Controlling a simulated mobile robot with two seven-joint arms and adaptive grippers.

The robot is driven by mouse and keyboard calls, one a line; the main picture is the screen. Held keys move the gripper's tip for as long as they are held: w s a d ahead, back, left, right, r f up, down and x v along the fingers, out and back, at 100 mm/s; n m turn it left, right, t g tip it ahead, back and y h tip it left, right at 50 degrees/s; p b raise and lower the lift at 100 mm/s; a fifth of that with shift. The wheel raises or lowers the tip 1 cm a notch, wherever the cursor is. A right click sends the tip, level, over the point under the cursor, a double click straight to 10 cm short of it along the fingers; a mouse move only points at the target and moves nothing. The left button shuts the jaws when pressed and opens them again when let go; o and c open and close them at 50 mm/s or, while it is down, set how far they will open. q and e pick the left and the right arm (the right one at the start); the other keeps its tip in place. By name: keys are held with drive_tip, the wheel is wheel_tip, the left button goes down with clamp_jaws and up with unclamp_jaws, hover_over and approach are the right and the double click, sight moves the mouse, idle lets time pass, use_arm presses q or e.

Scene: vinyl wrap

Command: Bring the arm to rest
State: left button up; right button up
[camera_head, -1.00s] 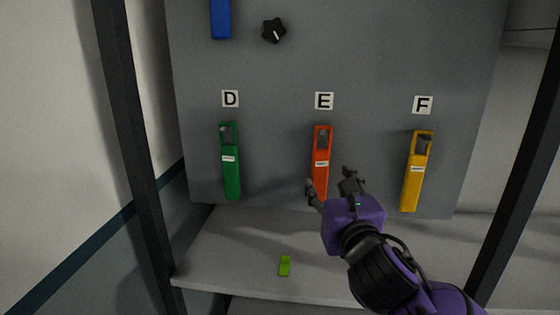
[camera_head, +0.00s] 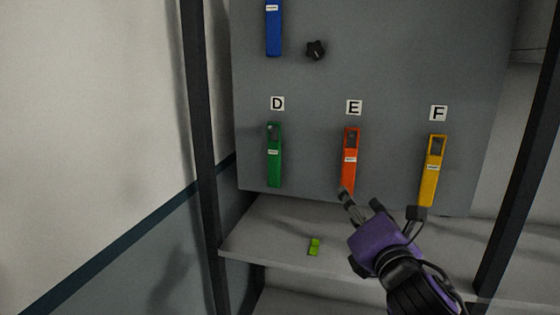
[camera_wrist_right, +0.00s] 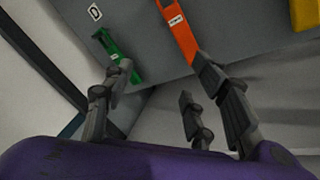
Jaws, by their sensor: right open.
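My right gripper (camera_head: 362,199) is purple with dark fingers and is in front of the grey panel, just below the orange holder under label E. Its fingers are spread and nothing shows between them. In the right wrist view the open fingers (camera_wrist_right: 165,95) also show empty, with the orange holder (camera_wrist_right: 178,32) and the green holder (camera_wrist_right: 118,55) beyond them. My left gripper is not in view.
The grey panel (camera_head: 390,75) carries green (camera_head: 274,155), orange (camera_head: 350,160), yellow (camera_head: 433,170) and blue (camera_head: 274,28) holders and a black knob (camera_head: 316,50). A small lime-green piece (camera_head: 314,247) lies on the shelf (camera_head: 270,235). Dark posts (camera_head: 200,150) flank it.

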drive_tip(key=s+d+f+m+g, duration=0.15)
drive_tip(key=s+f+m, duration=0.25)
drive_tip(key=f+m, duration=0.9)
drive_tip(key=s+f+m+g, duration=0.35)
drive_tip(key=f+m, duration=0.35)
drive_tip(key=f, duration=1.1)
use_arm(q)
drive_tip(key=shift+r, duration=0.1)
use_arm(e)
drive_tip(key=s+f+m+g, duration=0.2)
drive_tip(key=s+f+m, duration=0.2)
drive_tip(key=s+f, duration=0.6)
drive_tip(key=s+d+f+m+g+h, duration=0.1)
drive_tip(key=s+f+m, duration=0.3)
drive_tip(key=s+f, duration=0.7)
drive_tip(key=s+g, duration=0.1)
drive_tip(key=s, duration=0.3)
drive_tip(key=shift+s+d+f+h, duration=0.15)
drive_tip(key=shift+d+f+h, duration=0.05)
drive_tip(key=shift+d+h, duration=0.1)
